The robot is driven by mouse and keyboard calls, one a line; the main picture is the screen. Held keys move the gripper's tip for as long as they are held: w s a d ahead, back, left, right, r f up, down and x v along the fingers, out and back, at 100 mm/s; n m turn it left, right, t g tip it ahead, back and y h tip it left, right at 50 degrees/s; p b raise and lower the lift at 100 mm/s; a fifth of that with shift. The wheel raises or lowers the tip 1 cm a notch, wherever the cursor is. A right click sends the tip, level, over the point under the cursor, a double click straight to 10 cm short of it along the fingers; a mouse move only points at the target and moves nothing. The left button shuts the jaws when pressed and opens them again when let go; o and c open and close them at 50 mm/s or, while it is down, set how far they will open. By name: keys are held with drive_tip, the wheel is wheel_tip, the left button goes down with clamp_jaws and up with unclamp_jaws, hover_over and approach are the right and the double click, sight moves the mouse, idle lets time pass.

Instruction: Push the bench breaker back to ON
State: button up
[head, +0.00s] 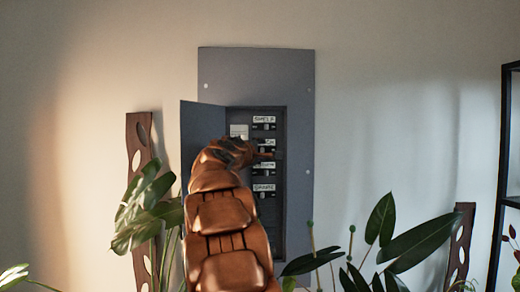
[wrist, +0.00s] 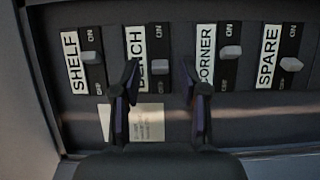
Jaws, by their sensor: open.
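The open breaker panel (head: 305,215) is a grey box on the wall; its door (head: 197,145) swings out left. In the wrist view the bench breaker has a white BENCH label (wrist: 135,45) and a pale lever (wrist: 159,67), which sits toward the OFF side. My gripper (wrist: 160,70) is open, its dark fingertips on either side of the bench lever in that view. Whether they touch it I cannot tell. In the head view my gripper (head: 266,154) is at the panel and partly hides the bench and corner rows.
The shelf lever (wrist: 91,57) is left of the bench one in the wrist view; the corner lever (wrist: 231,52) and spare lever (wrist: 291,64) are to the right. A paper note (wrist: 145,122) is below. Leafy plants (head: 385,240) and a black rack (head: 505,150) stand nearby.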

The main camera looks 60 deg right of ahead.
drive_tip(key=shift+d, duration=0.25)
clamp_jaws()
